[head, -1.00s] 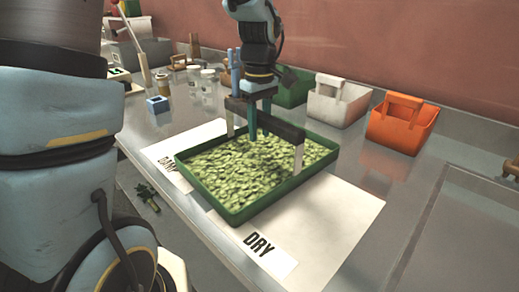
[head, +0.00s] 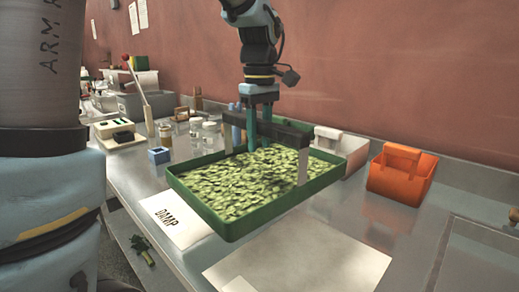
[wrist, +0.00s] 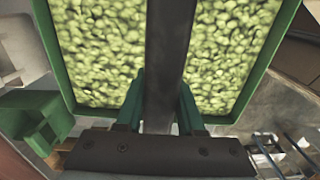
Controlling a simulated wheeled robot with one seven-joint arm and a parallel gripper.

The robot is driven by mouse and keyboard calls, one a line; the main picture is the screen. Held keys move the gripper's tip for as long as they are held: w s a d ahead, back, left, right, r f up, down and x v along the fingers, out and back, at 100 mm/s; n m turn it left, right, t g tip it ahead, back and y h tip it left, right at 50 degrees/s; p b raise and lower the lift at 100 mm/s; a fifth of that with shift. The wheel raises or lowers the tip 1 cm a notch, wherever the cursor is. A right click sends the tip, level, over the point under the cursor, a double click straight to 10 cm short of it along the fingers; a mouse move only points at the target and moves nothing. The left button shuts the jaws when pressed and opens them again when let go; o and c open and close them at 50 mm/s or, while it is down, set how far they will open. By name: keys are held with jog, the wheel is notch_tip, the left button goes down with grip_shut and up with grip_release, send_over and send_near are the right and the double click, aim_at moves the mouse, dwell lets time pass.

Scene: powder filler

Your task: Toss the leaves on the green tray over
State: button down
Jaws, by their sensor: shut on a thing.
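The green tray (head: 287,208) is shallow, square and roughly level. It looks held above the counter in the head view. Pale green leaves (head: 225,188) cover its floor in an even layer. A dark bar handle (head: 287,134) on light uprights spans the tray. My gripper (head: 258,133) is shut on this handle from above. In the wrist view the handle (wrist: 168,50) runs between the two green fingers of my gripper (wrist: 161,88), with leaves (wrist: 95,50) on both sides. The leaves under the handle are hidden.
A white sheet (head: 305,260) lies bare on the counter in front, with a DAMP card (head: 176,218) at left. An orange bin (head: 400,178) and a white bin (head: 350,147) stand behind right. A blue block (head: 159,156) and jars (head: 196,128) stand left.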

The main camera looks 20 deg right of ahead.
aim_at(260, 120)
jog(key=shift+r+p, duration=2.35)
jog(key=shift+r, duration=0.7)
